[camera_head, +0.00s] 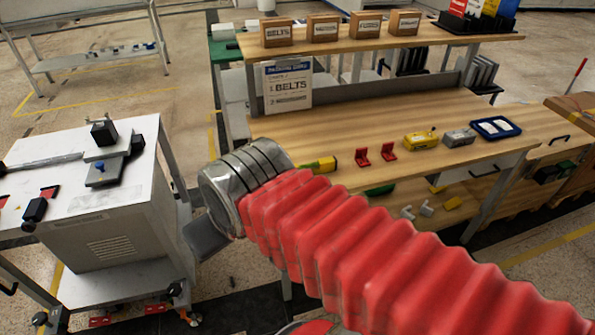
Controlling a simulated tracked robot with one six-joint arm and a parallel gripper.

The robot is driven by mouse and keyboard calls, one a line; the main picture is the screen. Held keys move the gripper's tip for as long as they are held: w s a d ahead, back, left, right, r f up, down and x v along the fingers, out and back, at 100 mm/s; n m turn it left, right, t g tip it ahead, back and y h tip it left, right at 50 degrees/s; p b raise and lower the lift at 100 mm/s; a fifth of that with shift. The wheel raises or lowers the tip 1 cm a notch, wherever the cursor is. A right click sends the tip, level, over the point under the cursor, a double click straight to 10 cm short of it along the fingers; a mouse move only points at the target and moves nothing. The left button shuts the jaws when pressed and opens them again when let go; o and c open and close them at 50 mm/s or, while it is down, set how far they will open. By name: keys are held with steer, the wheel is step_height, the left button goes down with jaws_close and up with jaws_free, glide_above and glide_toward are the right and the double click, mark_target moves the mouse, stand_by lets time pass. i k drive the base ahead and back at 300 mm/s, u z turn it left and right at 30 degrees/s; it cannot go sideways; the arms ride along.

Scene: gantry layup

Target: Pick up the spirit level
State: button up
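A yellow piece with a dark end (320,165) lies near the front left edge of the wooden bench, partly hidden behind my arm. It may be the spirit level, but too little of it shows to be sure. My red-sleeved arm reaches from the lower right up to a metal wrist. My gripper (208,238) shows only as a dark grey part below the wrist, left of the bench and apart from the yellow piece. I cannot see its fingertips clearly or anything held in it.
On the wooden bench (330,127) are two red brackets (374,154), a yellow device (421,140), a grey block (459,138) and a blue-rimmed tray (512,123). Labelled boxes (323,28) stand on the upper shelf. A white machine cabinet (100,215) stands at left.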

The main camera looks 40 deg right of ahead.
mark_target(327, 165)
steer(key=z, duration=0.05)
steer(key=i, duration=1)
steer(key=u, duration=0.05)
